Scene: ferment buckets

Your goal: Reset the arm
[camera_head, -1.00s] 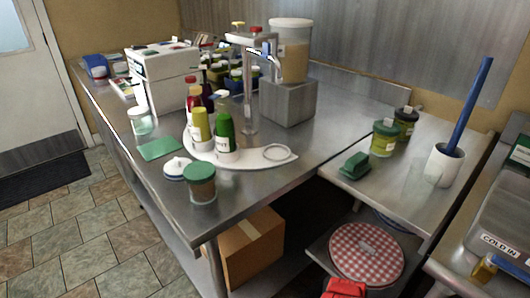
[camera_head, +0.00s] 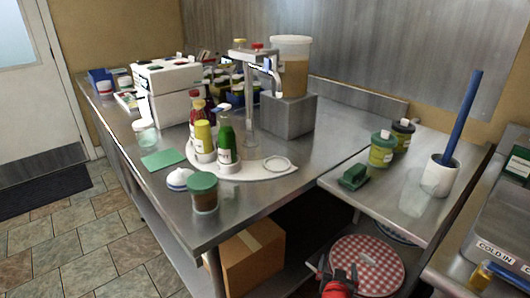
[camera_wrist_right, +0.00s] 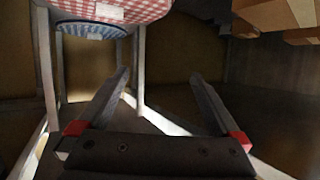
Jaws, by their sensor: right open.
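My right gripper (camera_head: 338,270) is at the bottom edge of the head view, low beside the round lid with red-and-white checks (camera_head: 386,268). In the right wrist view my right gripper (camera_wrist_right: 160,78) has its two fingers wide apart, with nothing between them. The red-checked lid (camera_wrist_right: 125,8) shows at the top left there, with a blue-checked one (camera_wrist_right: 92,30) just below. My left gripper is not in view.
A steel table (camera_head: 300,208) holds bottles, a dispenser and jars. A cardboard box (camera_head: 250,255) sits beneath it. Tiled floor (camera_head: 90,245) is open at the left.

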